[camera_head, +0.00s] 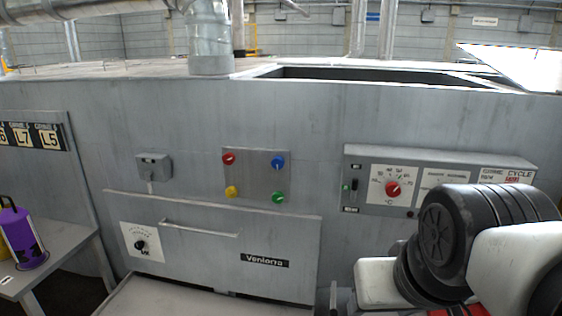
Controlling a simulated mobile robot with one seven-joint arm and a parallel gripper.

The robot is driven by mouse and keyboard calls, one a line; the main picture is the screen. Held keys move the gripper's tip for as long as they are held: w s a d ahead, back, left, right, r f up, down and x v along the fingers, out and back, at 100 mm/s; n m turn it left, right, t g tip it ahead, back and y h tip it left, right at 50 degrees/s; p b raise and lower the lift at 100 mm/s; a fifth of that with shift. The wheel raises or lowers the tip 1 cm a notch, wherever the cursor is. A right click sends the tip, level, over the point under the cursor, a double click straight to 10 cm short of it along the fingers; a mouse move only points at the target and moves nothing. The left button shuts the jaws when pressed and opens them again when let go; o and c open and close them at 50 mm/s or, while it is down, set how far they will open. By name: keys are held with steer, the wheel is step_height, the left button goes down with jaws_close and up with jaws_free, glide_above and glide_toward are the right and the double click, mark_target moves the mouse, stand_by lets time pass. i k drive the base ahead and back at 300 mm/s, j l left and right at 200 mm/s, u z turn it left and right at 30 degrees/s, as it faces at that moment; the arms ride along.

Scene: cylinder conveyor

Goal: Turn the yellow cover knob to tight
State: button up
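A yellow knob (231,191) sits at the lower left of a small grey panel (255,172) on the front of a large grey machine. A red knob (229,158) is above it, a blue knob (278,161) at the upper right and a green knob (278,197) at the lower right. I cannot read how far the yellow knob is turned. My arm shows at the lower right, well to the right of the knob and apart from it. My gripper is not visible.
A drawer-like front with a bar handle (200,229) lies below the knobs. A control box with a red dial (392,188) is to the right, partly behind my arm. A purple container (21,236) stands on a side table (62,262) at left.

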mark_target(231, 192)
steer(key=k+j+u, duration=0.1)
steer(key=j, duration=0.25)
steer(key=k+j+u, duration=0.1)
steer(key=k+j, duration=0.15)
steer(key=k+j+u, duration=0.1)
steer(key=j, duration=0.4)
steer(key=i+j+u, duration=0.1)
steer(key=j, duration=0.25)
steer(key=i+j+u, duration=0.1)
steer(key=j, duration=0.25)
steer(key=i+j+u, duration=0.1)
steer(key=i+j, duration=0.2)
steer(key=i+j+u, duration=0.1)
steer(key=i, duration=0.25)
